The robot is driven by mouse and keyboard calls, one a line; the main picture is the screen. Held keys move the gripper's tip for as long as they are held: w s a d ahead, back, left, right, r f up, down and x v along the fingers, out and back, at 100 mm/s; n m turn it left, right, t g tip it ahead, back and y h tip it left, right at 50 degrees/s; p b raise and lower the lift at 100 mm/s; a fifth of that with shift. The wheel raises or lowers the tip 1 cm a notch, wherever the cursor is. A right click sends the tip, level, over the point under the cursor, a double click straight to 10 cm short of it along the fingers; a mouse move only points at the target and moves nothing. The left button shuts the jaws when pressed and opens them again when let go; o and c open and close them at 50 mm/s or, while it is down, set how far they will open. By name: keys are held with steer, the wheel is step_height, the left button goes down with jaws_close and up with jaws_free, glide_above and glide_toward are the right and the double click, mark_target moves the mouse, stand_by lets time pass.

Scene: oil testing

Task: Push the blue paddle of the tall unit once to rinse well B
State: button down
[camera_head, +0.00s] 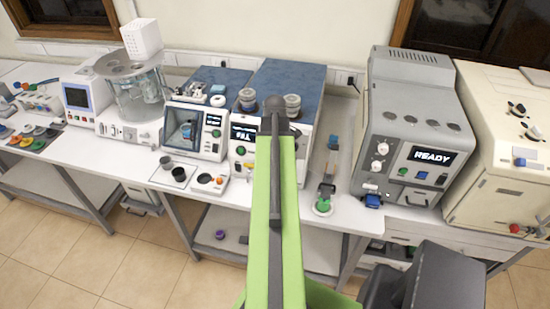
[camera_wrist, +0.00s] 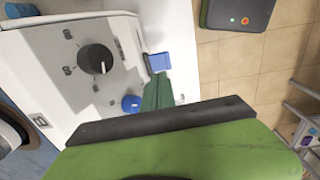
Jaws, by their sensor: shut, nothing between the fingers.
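In the wrist view a blue paddle (camera_wrist: 159,62) sticks out at the edge of a white panel (camera_wrist: 40,62). My gripper (camera_wrist: 157,82), with green fingers, is shut and empty; its tips are right beside the paddle. I cannot tell whether they touch it. I cannot make out well B.
Two round cups (camera_head: 247,98) stand on the blue-topped unit. A grey unit with a READY display (camera_head: 433,155) stands to the right, a small screen unit (camera_head: 195,128) to the left. The floor in front is partly clear.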

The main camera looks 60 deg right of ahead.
step_height(320, 180, up, 6)
steer(key=p, duration=0.4)
steer(key=shift+r+p, duration=0.15)
steer(key=shift+p, duration=0.15)
stand_by(1.3)
steer(key=w+a+f+n+b, duration=0.3)
steer(key=w+a+f+b, duration=0.3)
steer(key=w+a, duration=0.55)
steer(key=w+a+f+n+b, duration=0.3)
steer(key=w+a+f+b, duration=0.4)
steer(key=w+a, duration=0.4)
steer(key=a+f+m+b, duration=0.2)
steer(key=a+m, duration=0.1)
steer(key=a, duration=0.6)
steer(key=w+a+f+m+b, duration=0.1)
steer(key=a+f+m+b, duration=0.2)
steer(key=a, duration=0.7)
steer(key=a+f+m+b, duration=0.3)
steer(key=a, duration=0.7)
steer(key=shift+w+y, duration=0.15)
steer(key=shift+y, duration=0.25)
